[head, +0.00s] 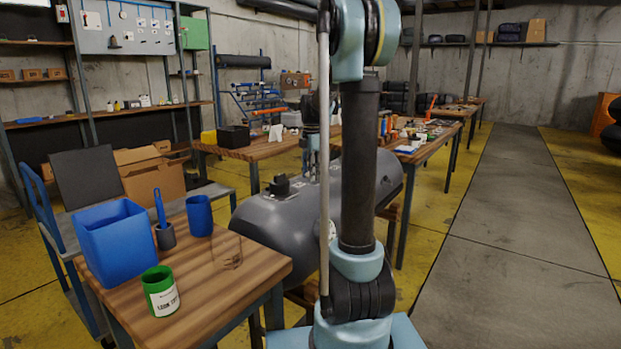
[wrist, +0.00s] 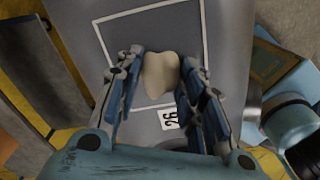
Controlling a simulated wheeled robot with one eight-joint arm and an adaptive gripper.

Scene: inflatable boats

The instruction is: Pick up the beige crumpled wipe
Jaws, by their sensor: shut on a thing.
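The beige crumpled wipe (wrist: 160,75) shows in the wrist view as a pale lump between the two fingers of my gripper (wrist: 162,62). My gripper is shut on it, with a finger on either side. Below it is the grey inflatable tube (wrist: 222,30), with a white rectangle outline and a label reading 26 (wrist: 170,120). I cannot tell whether the wipe touches the tube. In the head view my gripper (head: 311,165) is over the top of the grey tube (head: 265,225), partly behind my arm, and the wipe cannot be made out.
A black object (head: 280,186) sits on the tube, left of my gripper. The near wooden table (head: 225,285) holds a blue bin (head: 115,245), a green can (head: 160,291), a blue cup (head: 199,215) and a clear vessel. Open floor (head: 520,235) lies to the right.

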